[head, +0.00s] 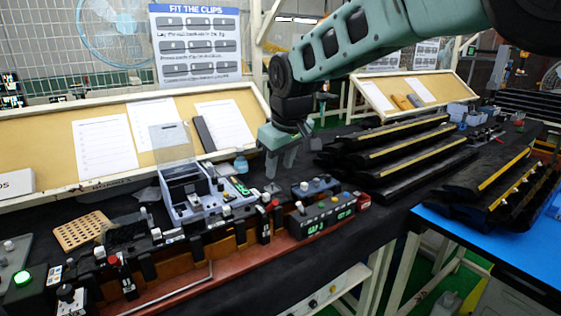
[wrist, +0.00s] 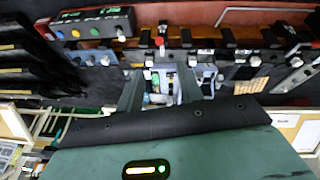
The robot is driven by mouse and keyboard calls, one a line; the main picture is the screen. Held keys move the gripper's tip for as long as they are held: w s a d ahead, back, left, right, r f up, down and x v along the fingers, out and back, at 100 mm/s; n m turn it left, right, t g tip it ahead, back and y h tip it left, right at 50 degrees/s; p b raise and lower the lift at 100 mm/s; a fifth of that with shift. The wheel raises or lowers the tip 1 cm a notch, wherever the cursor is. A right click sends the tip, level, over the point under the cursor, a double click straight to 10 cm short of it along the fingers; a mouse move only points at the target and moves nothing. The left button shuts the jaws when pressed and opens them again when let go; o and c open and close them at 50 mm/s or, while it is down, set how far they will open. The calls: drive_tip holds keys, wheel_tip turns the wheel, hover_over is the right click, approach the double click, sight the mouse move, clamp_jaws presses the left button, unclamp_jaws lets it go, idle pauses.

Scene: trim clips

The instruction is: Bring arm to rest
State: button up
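My gripper (head: 279,168) hangs in the air above the black-covered bench, fingers pointing down, at the end of my green arm. In the wrist view its two fingers (wrist: 160,82) stand apart with nothing held between them. Behind the gap lies the light grey parts bin (wrist: 172,80) on the bench. In the head view this bin (head: 190,212) sits left of my gripper, with small parts in its compartments. The fingers look clear of it.
A long fixture (head: 195,251) with clamps and a control box (head: 327,214) with green digits lines the bench front. Long black trim parts (head: 405,150) are stacked to the right, more (head: 500,185) on a blue table (head: 480,242). A sloped board (head: 60,130) stands behind.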

drive_tip(key=s+d+f+g, duration=0.1)
drive_tip(key=s+d, duration=0.4)
drive_tip(key=s, duration=0.7)
drive_tip(key=s+d+f+g, duration=0.1)
drive_tip(key=s+d+f, duration=0.3)
drive_tip(key=s, duration=0.7)
drive_tip(key=s+d+f+m+g+h, duration=0.1)
drive_tip(key=s+d+f, duration=0.2)
drive_tip(key=s, duration=0.9)
drive_tip(key=d, duration=0.3)
drive_tip(key=shift+s+g, duration=0.3)
